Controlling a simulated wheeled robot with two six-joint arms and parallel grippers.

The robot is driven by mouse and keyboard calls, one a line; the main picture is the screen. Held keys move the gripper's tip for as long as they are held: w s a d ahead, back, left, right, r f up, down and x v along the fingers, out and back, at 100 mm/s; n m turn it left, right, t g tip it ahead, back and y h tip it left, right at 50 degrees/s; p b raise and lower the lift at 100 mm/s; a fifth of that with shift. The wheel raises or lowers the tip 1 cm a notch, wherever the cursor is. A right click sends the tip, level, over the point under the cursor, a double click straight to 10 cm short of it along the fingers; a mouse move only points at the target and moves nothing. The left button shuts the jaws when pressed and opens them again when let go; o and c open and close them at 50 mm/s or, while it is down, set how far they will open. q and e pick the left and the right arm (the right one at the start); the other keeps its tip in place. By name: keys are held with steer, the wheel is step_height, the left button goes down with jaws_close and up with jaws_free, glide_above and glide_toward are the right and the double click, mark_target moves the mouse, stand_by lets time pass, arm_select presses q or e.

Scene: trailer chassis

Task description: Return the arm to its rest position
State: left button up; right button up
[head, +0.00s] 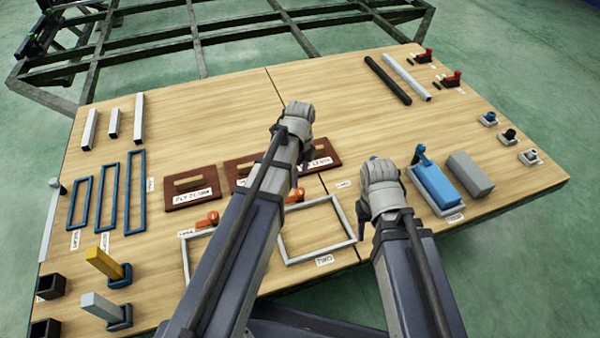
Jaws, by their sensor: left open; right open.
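My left arm reaches from the bottom edge over the middle of the wooden table (215,110). Its gripper (304,166) is open, above the area by the dark red boards, with its fingers mostly hidden behind the wrist. My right arm reaches in right of it and ends lower in the picture. Its gripper (362,212) is open, left of the blue block (435,187), with its fingers largely hidden by the wrist. I see nothing held in either gripper.
Dark red boards (192,188) and white square frames (318,262) lie around and partly behind my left arm. Blue frames (107,190) and pale bars are at the left. Black and white bars (388,80) lie at the back right. A dark metal chassis (150,52) stands behind the table.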

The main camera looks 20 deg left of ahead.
arm_select(q)
steer(key=shift+r, duration=0.15)
stand_by(0.4)
steer(key=s+d+n+y, duration=0.1)
steer(key=s+d+n, duration=0.9)
steer(key=s+n, duration=0.55)
step_height(320, 180, up, 31)
steer(key=w+n+p, duration=0.1)
steer(key=p, duration=3)
steer(key=shift+d, duration=0.25)
